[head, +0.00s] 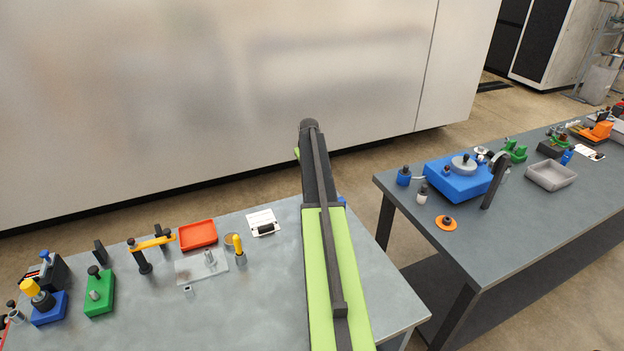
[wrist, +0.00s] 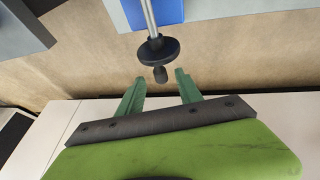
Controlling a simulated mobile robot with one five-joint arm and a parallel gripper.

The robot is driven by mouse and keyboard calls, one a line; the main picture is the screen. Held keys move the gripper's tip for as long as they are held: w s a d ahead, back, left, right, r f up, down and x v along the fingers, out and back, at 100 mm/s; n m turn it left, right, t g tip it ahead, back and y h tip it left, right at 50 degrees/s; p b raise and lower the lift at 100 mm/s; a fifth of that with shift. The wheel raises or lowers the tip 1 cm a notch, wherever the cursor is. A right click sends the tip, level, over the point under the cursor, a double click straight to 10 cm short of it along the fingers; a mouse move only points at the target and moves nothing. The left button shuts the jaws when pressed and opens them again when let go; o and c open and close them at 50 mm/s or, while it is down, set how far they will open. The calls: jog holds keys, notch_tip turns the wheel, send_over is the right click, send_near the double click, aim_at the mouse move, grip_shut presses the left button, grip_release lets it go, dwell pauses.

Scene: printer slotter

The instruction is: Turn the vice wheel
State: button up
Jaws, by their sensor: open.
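The vice wheel (wrist: 158,52) is a black disc on a metal rod, with a dark knob (wrist: 160,75) on its near face. The rod runs from a blue body (wrist: 150,12) at the top of the wrist view. My gripper (wrist: 160,79) is open, its two green fingers pointing at the wheel. In the picture the knob lies between the fingertips. I cannot tell whether it is between them in depth; neither finger appears to touch it. In the head view my arm hides the wheel; only a small blue patch (head: 342,200) shows beside the arm.
The near grey table (head: 270,300) holds an orange tray (head: 198,235), a green block (head: 99,297) and other small fixtures left of my arm. A second table (head: 540,220) with a blue machine (head: 455,182) stands right, across a gap. A large pale cabinet (head: 200,100) stands behind.

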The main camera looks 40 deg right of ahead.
jog(key=shift+b+x, duration=0.45)
jog(key=shift+x, duration=0.75)
jog(key=shift+r, duration=0.15)
grip_shut()
jog(key=shift+s+d, duration=0.1)
jog(key=shift+d, duration=0.35)
jog(key=shift+a, duration=0.4)
jog(key=shift+a, duration=0.15)
jog(key=shift+a+h, duration=0.2)
jog(key=shift+h, duration=0.2)
